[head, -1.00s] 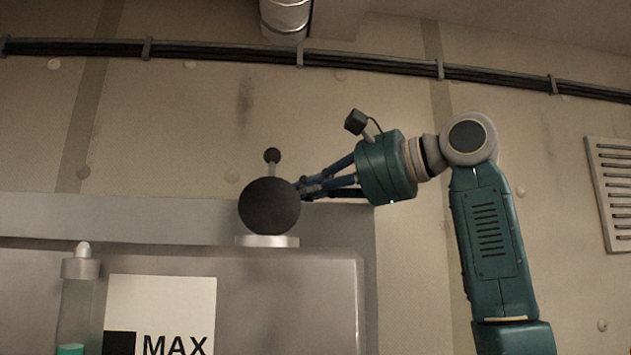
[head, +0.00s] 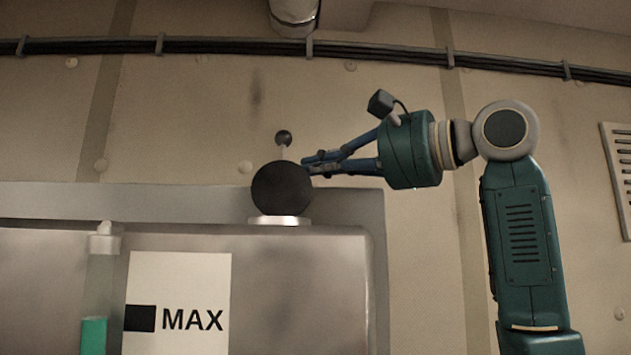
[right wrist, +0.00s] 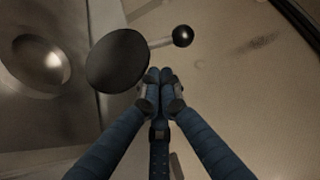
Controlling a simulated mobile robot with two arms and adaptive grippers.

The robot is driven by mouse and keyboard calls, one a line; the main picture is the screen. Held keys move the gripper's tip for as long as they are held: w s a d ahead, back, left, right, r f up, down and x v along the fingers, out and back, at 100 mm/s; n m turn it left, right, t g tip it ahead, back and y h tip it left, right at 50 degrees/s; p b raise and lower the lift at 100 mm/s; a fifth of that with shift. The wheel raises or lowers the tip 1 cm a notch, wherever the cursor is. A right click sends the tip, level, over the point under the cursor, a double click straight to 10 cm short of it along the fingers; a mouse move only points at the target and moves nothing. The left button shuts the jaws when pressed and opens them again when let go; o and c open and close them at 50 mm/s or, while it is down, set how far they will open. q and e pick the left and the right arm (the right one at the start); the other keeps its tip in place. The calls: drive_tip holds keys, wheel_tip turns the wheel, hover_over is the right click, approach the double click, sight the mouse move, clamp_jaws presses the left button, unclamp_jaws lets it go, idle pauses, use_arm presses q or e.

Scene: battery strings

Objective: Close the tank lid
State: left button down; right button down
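The tank lid (head: 282,188) is a dark round disc with a ball knob (head: 284,137) on a stem. It stands raised, on edge, over the pale ring (head: 279,221) on top of the grey tank (head: 300,285). The lid also shows in the right wrist view (right wrist: 117,60), with the round opening (right wrist: 41,63) to its left. My right gripper (head: 308,166) is at the lid's upper right edge. In the right wrist view its fingertips (right wrist: 160,80) are together, with nothing seen between them. I cannot tell if they touch the lid. My left gripper is not in view.
A clear gauge tube (head: 102,275) with green liquid and a white label (head: 178,300) reading MAX are on the tank's front. Cables (head: 400,52) run along the wall behind, and a pipe (head: 295,14) hangs above the tank. The wall vent (head: 620,175) is at far right.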

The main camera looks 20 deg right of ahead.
drive_tip(key=s+n+y+b, duration=0.1)
drive_tip(key=s+n+b, duration=0.1)
drive_tip(key=b, duration=0.1)
drive_tip(key=s+a+f+n+t+y+b, duration=0.1)
drive_tip(key=n+b, duration=0.1)
drive_tip(key=b, duration=0.1)
drive_tip(key=s+a+n+y+b, duration=0.1)
drive_tip(key=s+n+y+b, duration=0.1)
drive_tip(key=b, duration=0.1)
drive_tip(key=shift+s+f+n+t, duration=0.25)
drive_tip(key=shift+s+n+t, duration=0.05)
drive_tip(key=shift+t, duration=0.1)
drive_tip(key=shift+s+f+n+y+b, duration=0.15)
drive_tip(key=shift+s+n+y+b, duration=0.1)
drive_tip(key=shift+n+y+b, duration=0.3)
drive_tip(key=shift+s+f+n+y+b, duration=0.15)
drive_tip(key=shift+s+n+y+b, duration=0.15)
drive_tip(key=shift+n, duration=0.35)
drive_tip(key=shift+s+a+f+b, duration=0.2)
drive_tip(key=shift+s+b, duration=0.15)
drive_tip(key=shift+s, duration=0.15)
drive_tip(key=shift+r, duration=0.1)
